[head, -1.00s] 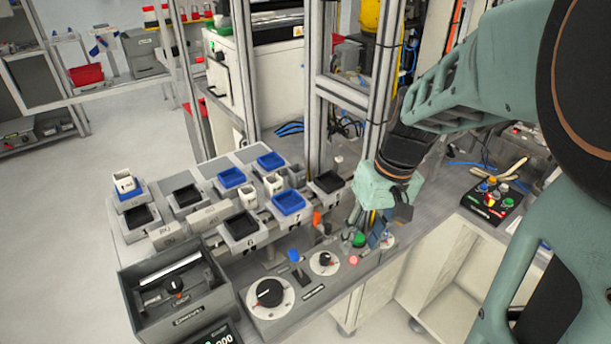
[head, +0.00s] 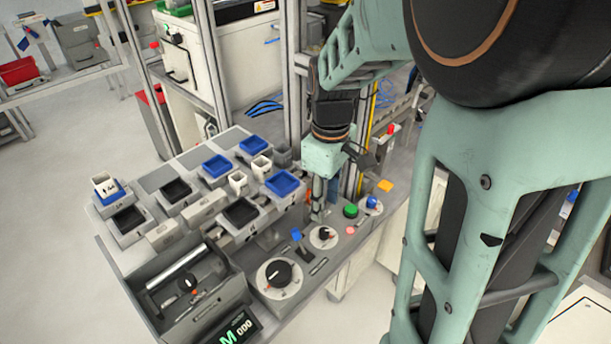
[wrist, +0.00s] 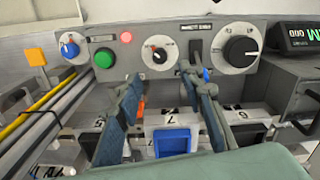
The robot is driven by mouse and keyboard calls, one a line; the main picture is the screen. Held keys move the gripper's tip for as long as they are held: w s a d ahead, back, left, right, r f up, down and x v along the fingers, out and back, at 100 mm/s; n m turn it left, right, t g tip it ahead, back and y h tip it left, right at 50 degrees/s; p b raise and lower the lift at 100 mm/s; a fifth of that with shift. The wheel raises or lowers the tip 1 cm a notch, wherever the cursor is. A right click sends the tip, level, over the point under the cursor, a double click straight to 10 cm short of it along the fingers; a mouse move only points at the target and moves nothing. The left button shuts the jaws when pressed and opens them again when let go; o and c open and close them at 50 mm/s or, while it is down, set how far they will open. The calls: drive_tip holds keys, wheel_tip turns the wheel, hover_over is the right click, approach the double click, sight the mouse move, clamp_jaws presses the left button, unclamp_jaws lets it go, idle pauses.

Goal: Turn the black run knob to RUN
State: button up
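A small black knob with a red mark (head: 324,235) sits on a white disc on the grey control panel (head: 319,267). It also shows in the wrist view (wrist: 159,56). A larger black knob (head: 279,274) is on a bigger white disc, nearer in the head view and at the right in the wrist view (wrist: 240,50). I cannot read which is labelled RUN. My gripper (head: 317,212) points down just behind the small knob, apart from both knobs. In the wrist view its two fingers (wrist: 163,82) are spread, with nothing between them.
A green button (head: 351,211), a blue knob (head: 371,203) and a blue-tipped lever (head: 297,236) share the panel. Bins, including a blue one (head: 283,183), stand left of my gripper. A grey box (head: 190,290) and a lit display (head: 233,328) are at the near left.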

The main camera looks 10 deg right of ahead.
sight(323, 230)
wheel_tip(323, 230, down, 9)
drive_tip(key=shift+r, duration=0.1)
drive_tip(key=shift+c, duration=0.7)
clamp_jaws()
